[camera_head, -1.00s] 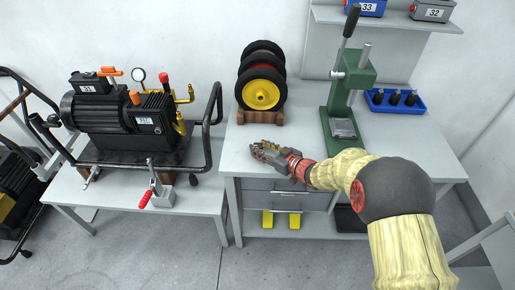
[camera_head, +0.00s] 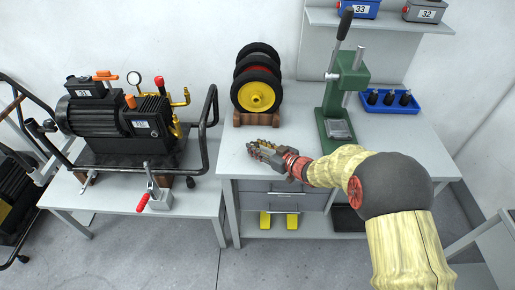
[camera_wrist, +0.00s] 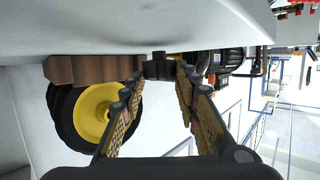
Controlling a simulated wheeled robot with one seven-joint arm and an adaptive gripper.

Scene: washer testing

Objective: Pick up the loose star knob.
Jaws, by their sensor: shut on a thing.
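The star knob (camera_wrist: 159,66) appears as a small black piece between my fingertips in the wrist view, at the bench surface. My gripper (camera_wrist: 160,75) is shut on it, with one finger on each side. In the head view my gripper (camera_head: 254,149) is low over the front left part of the grey workbench (camera_head: 234,158), in front of the wheels. The knob cannot be made out there, hidden by or too small beside the fingers.
Wheels with a yellow hub (camera_head: 257,97) stand on a wooden block (camera_head: 243,119) behind my gripper. A green press (camera_head: 346,95) stands to the right, with a blue tray (camera_head: 391,103) beyond. A pump (camera_head: 130,118) sits on the left table, beside a red-handled clamp (camera_head: 155,196).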

